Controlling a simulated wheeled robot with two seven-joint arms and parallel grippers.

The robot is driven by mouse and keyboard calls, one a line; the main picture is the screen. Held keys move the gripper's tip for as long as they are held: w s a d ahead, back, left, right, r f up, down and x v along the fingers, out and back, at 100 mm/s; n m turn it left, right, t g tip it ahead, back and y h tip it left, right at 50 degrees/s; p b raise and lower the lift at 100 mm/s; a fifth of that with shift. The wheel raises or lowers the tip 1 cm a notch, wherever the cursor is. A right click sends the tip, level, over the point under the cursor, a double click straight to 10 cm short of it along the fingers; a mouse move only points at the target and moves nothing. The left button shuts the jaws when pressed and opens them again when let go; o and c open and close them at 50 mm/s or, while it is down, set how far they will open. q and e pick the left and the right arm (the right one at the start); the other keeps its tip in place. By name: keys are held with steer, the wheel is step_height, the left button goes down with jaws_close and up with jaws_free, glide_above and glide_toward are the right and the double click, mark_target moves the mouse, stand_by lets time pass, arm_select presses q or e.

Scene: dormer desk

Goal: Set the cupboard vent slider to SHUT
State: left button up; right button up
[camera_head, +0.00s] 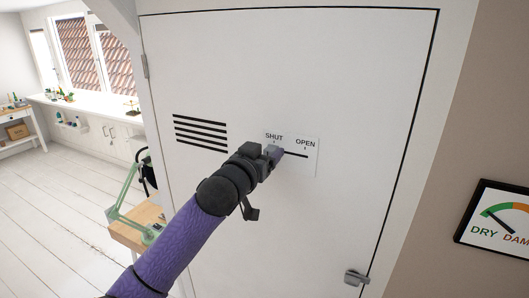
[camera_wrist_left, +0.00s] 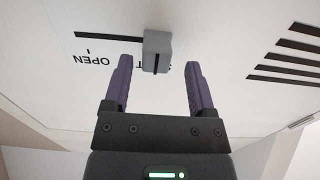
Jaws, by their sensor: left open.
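The cupboard vent slider is a grey block knob (camera_wrist_left: 157,50) on a thin black slot (camera_wrist_left: 105,36) in a white label plate (camera_head: 311,166). In the left wrist view, which is upside down, the knob covers most of the SHUT word, and the slot shows only on its OPEN side. The SHUT (camera_head: 274,136) and OPEN (camera_head: 305,143) words show in the head view, where my gripper largely hides the knob. My left gripper (camera_head: 279,153) is open at the plate; its purple fingers (camera_wrist_left: 159,66) stand either side of the knob, with gaps. My right gripper is out of view.
The white cupboard door (camera_head: 340,70) has black vent slots (camera_head: 201,132) left of the plate and a latch (camera_head: 355,277) at lower right. A dial sign (camera_head: 500,222) hangs on the right wall. A green lamp (camera_head: 122,205) and wooden desk stand at lower left.

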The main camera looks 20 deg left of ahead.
arm_select(q)
steer(key=shift+s+f, duration=0.1)
steer(key=shift+s, duration=0.3)
steer(key=s+b, duration=0.2)
steer(key=s, duration=0.7)
steer(key=shift+a+b, duration=0.2)
steer(key=shift+b, duration=0.15)
